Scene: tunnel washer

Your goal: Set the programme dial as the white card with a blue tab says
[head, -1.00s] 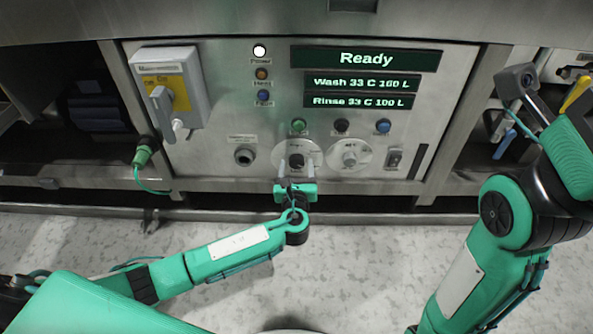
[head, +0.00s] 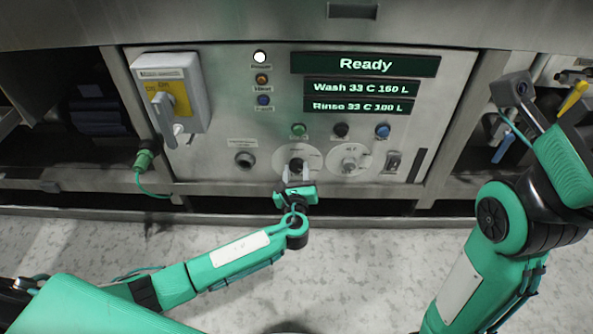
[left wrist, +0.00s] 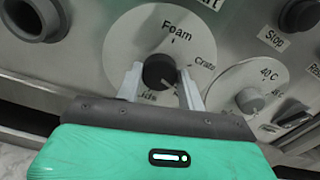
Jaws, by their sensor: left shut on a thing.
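The programme dial is a round white plate (head: 313,157) with a black knob (left wrist: 159,71), low on the steel control panel. The left wrist view shows "Foam" at its top, "Crate" at right and a partly hidden word at lower left. My left gripper (head: 298,172) is shut on the knob, one finger on each side; it also shows in the left wrist view (left wrist: 160,80). The knob's setting cannot be told clearly. My right arm is at the right; its fingers do not show. No white card with a blue tab is seen.
A second dial (head: 349,159), marked in degrees, sits close at right. Round buttons (head: 340,130) line up above. The display (head: 365,64) reads "Ready", with wash and rinse lines below. A grey switch box (head: 172,92) and a green plug (head: 144,158) are at left.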

